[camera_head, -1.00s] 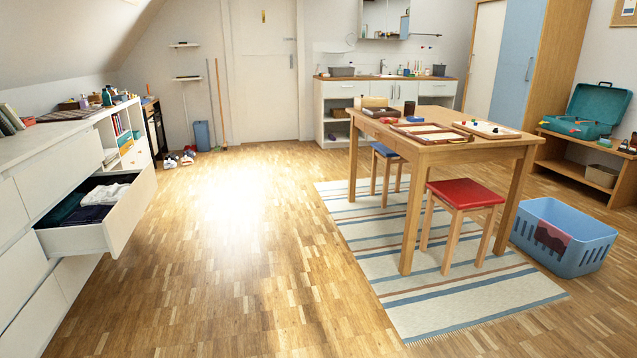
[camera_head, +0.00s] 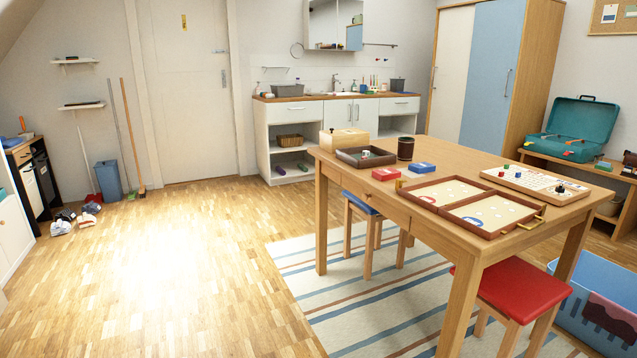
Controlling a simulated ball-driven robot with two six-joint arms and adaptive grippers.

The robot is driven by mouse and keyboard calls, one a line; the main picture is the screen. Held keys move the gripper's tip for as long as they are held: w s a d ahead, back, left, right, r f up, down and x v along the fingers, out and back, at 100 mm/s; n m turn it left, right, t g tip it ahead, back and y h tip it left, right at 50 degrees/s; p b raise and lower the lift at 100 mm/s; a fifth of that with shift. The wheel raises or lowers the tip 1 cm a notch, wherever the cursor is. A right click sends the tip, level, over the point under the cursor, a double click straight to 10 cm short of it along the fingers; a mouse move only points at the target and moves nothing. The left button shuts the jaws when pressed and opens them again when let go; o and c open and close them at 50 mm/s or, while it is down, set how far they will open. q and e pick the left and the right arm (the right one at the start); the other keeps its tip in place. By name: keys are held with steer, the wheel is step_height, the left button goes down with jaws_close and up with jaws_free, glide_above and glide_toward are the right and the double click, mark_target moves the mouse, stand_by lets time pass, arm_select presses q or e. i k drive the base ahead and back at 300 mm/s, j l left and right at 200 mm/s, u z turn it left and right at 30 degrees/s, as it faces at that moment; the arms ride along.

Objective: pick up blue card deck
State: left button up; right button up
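A small blue card deck (camera_head: 422,168) lies flat on the wooden table (camera_head: 470,160). A red deck-like box (camera_head: 385,174) lies to its left, nearer the table's left edge. The open brown game board (camera_head: 470,202) is in front of the blue deck and to its right. A dark cup (camera_head: 405,148) stands behind it. Neither of my grippers shows in the head view, so their state is hidden.
A wooden box (camera_head: 344,141) and a dark tray (camera_head: 366,156) stand at the table's far left, and a white game board (camera_head: 535,184) lies at the right. A red stool (camera_head: 511,288), a blue stool (camera_head: 362,204) and a blue basket (camera_head: 580,292) flank the table.

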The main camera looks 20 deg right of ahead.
mark_target(424, 167)
steer(key=i+z, duration=0.15)
steer(key=i, duration=0.45)
steer(key=i+j+z, duration=0.15)
steer(key=i, duration=0.4)
steer(key=i+j+z, duration=0.15)
steer(key=i, duration=0.45)
steer(key=j, duration=0.1)
